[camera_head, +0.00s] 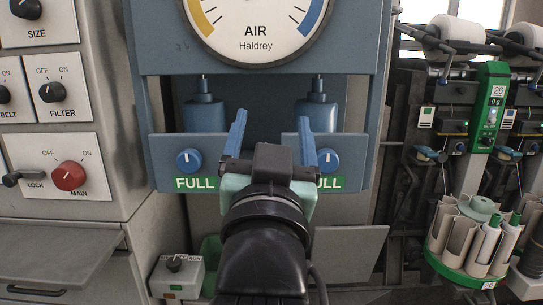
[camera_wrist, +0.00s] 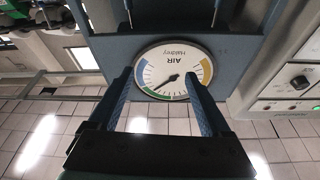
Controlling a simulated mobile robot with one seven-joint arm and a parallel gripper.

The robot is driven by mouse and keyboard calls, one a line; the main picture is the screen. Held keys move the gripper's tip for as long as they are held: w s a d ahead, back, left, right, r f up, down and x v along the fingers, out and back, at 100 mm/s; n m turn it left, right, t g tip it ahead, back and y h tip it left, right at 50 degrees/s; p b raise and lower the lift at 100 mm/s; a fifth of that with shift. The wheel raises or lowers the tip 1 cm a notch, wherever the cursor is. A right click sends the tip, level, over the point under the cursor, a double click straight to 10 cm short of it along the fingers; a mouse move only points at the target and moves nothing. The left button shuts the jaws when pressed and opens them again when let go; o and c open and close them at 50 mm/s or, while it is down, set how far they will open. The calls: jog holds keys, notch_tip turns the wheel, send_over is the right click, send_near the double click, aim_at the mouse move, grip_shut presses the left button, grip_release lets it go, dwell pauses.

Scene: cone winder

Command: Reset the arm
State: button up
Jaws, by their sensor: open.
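My gripper (camera_head: 272,135) is in the middle of the head view, with its two blue fingers raised and apart. It is open, and nothing shows between the fingers. It is in front of the blue air panel (camera_head: 345,110), below the round AIR gauge (camera_head: 256,20). In the wrist view my gripper (camera_wrist: 158,80) has its fingers spread on either side of the gauge (camera_wrist: 172,70), which appears rotated there. My arm hides the lower middle of the panel and part of the right FULL label.
Blue knobs (camera_head: 189,160) and (camera_head: 328,160) sit above green FULL labels. A control cabinet with a red MAIN knob (camera_head: 68,177) stands at left. At right are a winder with white cones (camera_head: 455,38) and a round tube holder (camera_head: 470,240). A small grey switch box (camera_head: 177,275) is low at left.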

jog(key=s+r+n+t+p, duration=0.2)
jog(key=s+r+t, duration=0.4)
jog(key=s+r, duration=0.8)
notch_tip(320, 180, up, 18)
jog(key=p, duration=1.8)
jog(key=shift+w+y, duration=0.4)
jog(key=shift+a+f, duration=0.1)
